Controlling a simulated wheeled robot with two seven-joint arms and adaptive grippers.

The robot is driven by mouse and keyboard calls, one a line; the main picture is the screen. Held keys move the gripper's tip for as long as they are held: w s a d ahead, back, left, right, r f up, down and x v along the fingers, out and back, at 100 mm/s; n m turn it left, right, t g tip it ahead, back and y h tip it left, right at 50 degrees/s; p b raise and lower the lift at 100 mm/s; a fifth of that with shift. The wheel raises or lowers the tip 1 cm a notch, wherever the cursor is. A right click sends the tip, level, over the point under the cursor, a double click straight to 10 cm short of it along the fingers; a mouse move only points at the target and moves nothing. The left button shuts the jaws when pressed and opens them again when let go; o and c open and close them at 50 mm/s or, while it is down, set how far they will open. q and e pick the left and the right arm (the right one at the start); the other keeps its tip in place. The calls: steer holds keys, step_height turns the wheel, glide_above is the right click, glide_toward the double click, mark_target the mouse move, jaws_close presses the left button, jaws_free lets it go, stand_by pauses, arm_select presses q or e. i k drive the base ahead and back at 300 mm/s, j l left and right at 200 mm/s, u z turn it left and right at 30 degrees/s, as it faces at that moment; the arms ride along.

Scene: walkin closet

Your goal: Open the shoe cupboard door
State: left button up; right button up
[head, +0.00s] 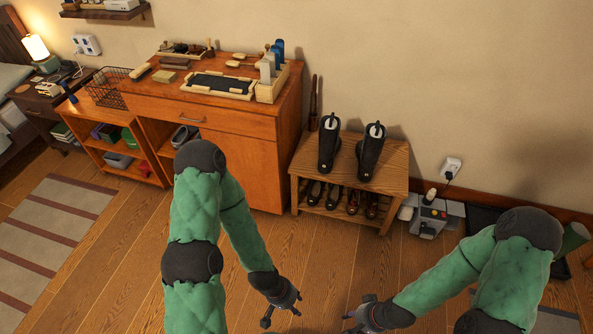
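The shoe cupboard (287,137) is an orange-brown wooden cabinet against the wall, left of centre in the head view. An open compartment lies left of the panel. My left gripper (283,314) is open and empty, low in front and apart from the cupboard. My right gripper (350,322) is further right near the bottom edge, fingers spread and empty.
A small wooden shoe rack (397,169) with black shoe-trees or boots on top and shoes below stands close to the cupboard's right. A grey machine (429,218) is right of it. A low open shelf (112,162) adjoins the left. The wooden floor in front is clear.

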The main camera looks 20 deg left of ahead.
mark_target(254, 162)
steer(key=i+j, duration=0.15)
steer(key=j, duration=0.55)
steer(key=i+j, duration=0.15)
steer(key=j, duration=0.5)
steer(key=i+j, duration=0.15)
steer(key=j, duration=0.55)
steer(key=i+j, duration=0.15)
steer(key=j, duration=0.55)
steer(key=i+j+z, duration=0.1)
steer(key=j, duration=0.55)
steer(key=i+j, duration=0.2)
steer(key=j, duration=0.5)
steer(key=i+j, duration=0.1)
steer(key=j, duration=0.6)
steer(key=i+j, duration=0.15)
steer(key=j, duration=0.55)
